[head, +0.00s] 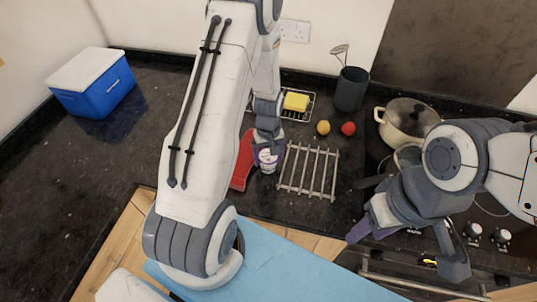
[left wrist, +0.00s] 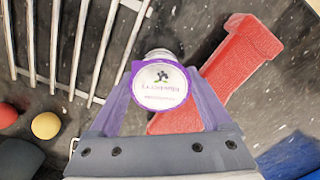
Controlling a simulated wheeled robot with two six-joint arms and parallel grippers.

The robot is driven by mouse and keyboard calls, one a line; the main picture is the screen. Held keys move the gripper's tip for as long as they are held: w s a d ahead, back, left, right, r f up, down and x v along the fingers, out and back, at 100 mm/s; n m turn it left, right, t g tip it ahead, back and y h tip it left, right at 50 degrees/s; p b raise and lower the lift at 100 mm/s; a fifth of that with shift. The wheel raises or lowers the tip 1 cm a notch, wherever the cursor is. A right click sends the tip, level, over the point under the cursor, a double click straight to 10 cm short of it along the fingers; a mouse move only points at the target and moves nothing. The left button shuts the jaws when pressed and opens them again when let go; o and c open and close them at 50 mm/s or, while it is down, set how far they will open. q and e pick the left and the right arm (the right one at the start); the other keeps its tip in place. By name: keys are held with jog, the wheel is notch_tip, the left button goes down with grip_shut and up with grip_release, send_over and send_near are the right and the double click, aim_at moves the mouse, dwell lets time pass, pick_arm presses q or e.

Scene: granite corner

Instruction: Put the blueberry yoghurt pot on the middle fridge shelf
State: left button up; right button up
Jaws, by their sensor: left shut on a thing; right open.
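A small yoghurt pot (head: 268,158) with a purple band is held in my left gripper (head: 268,148) over the dark worktop. In the left wrist view the pot's round white lid (left wrist: 160,87) has a purple rim, a dark emblem and small print, too small to read surely. The purple fingers of my left gripper (left wrist: 160,100) are shut on either side of it. I cannot tell whether its base touches the worktop. My right gripper (head: 408,248) is open and empty at the lower right, in front of the cooker. No fridge or fridge shelf shows.
A red object (head: 242,162) lies close left of the pot, and a metal rack (head: 309,172) close right. Behind are a yellow sponge (head: 296,101), yellow and red balls, a utensil holder (head: 351,89) and a pot (head: 408,118). A blue box (head: 95,95) stands far left; worktop beside it is clear.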

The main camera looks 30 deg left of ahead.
pick_arm(q)
jog(key=shift+f, duration=0.1)
jog(key=o, duration=1.3)
